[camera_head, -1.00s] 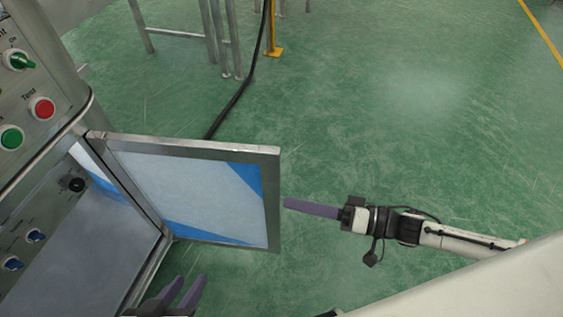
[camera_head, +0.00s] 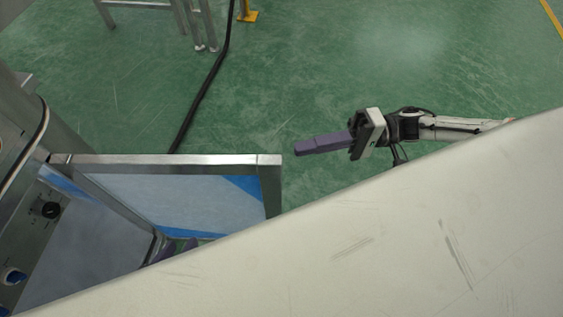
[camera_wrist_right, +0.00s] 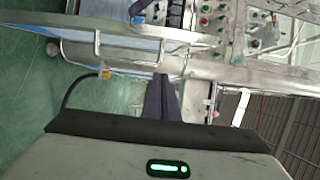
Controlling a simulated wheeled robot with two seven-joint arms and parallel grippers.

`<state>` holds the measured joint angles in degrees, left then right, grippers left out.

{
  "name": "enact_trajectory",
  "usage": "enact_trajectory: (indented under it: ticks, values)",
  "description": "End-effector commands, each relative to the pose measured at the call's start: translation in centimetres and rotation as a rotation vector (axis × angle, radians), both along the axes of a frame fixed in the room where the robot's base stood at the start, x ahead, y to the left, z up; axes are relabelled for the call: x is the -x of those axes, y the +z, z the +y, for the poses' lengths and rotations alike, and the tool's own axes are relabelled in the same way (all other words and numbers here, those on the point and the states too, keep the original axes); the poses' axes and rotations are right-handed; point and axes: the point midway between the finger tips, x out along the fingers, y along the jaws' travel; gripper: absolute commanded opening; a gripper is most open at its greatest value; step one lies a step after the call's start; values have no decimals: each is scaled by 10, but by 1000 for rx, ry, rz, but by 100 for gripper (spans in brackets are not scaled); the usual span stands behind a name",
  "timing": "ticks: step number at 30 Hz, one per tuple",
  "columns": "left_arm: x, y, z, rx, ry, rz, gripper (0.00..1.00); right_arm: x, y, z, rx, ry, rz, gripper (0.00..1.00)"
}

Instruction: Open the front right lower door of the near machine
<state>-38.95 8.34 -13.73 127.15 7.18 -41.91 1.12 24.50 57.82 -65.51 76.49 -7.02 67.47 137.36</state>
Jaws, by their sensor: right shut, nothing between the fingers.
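The near machine's lower door (camera_head: 272,185) has a metal frame and a pale panel with blue corners. It stands swung outward from the machine (camera_head: 25,200), showing the cabinet opening beside it. My right gripper (camera_head: 298,148) is to the right of the door's free edge, apart from it, with its purple fingers together and empty. Those fingers (camera_wrist_right: 160,98) also show closed in the right wrist view. My left gripper (camera_head: 180,247) is low by the door's lower inner side. Its two purple fingertips show apart, and the rest is hidden behind a pale surface; contact with the door cannot be told.
A black knob (camera_head: 51,210) and a blue switch (camera_head: 13,276) are inside the cabinet. A black cable (camera_head: 203,95) runs over the green floor (camera_head: 320,60) behind the door. Metal legs and a yellow foot (camera_head: 247,15) stand at the back.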

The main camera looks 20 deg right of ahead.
Motion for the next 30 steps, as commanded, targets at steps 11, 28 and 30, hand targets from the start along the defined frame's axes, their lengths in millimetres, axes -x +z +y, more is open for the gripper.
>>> enact_trajectory:
  ticks: [11,28,30]
  values:
    - [-5,-3,-5,2,-19,13,31,10,0,64,0,1,1,0]
    - [-7,-2,-5,-1,-26,10,31,28,0,72,0,-2,-3,0]
    - [-7,1,-5,-2,-26,8,31,29,1,73,-1,-3,-2,0]
